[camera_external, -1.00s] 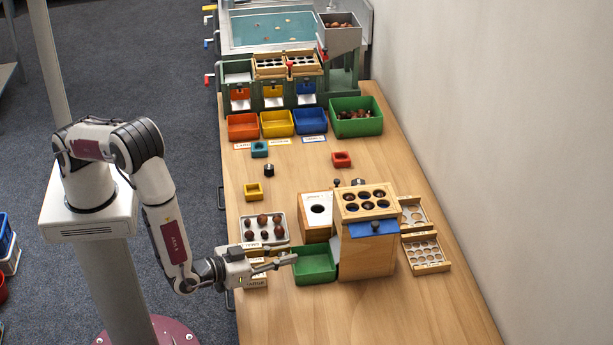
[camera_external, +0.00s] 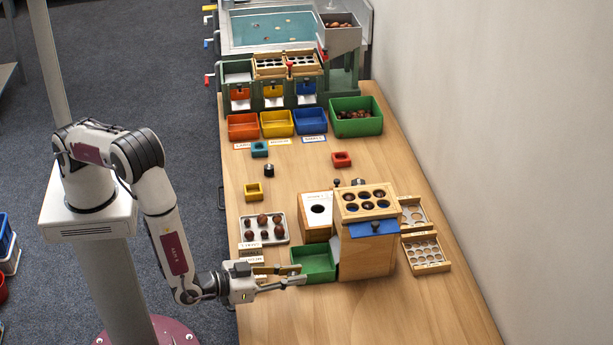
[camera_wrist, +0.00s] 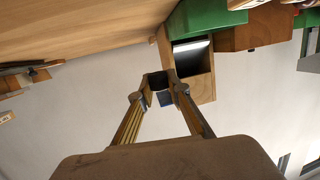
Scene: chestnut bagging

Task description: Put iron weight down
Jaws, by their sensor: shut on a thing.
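My gripper (camera_external: 298,274) is low at the front left of the bench, at the near side of the green tray (camera_external: 318,262). In the wrist view my gripper (camera_wrist: 159,84) has its fingertips close together on a small dark object (camera_wrist: 157,81), which looks like the iron weight. Its shape is partly hidden by the fingertips, and it cannot be made out in the external view. A separate black cylinder (camera_external: 269,170) stands on the bench farther back.
A wooden box (camera_external: 366,255) with a holed top stands right of the green tray. A chestnut tray (camera_external: 264,228) lies behind my gripper. A yellow block (camera_external: 253,191) and a red block (camera_external: 341,159) are farther back. The front right of the bench (camera_external: 400,315) is clear.

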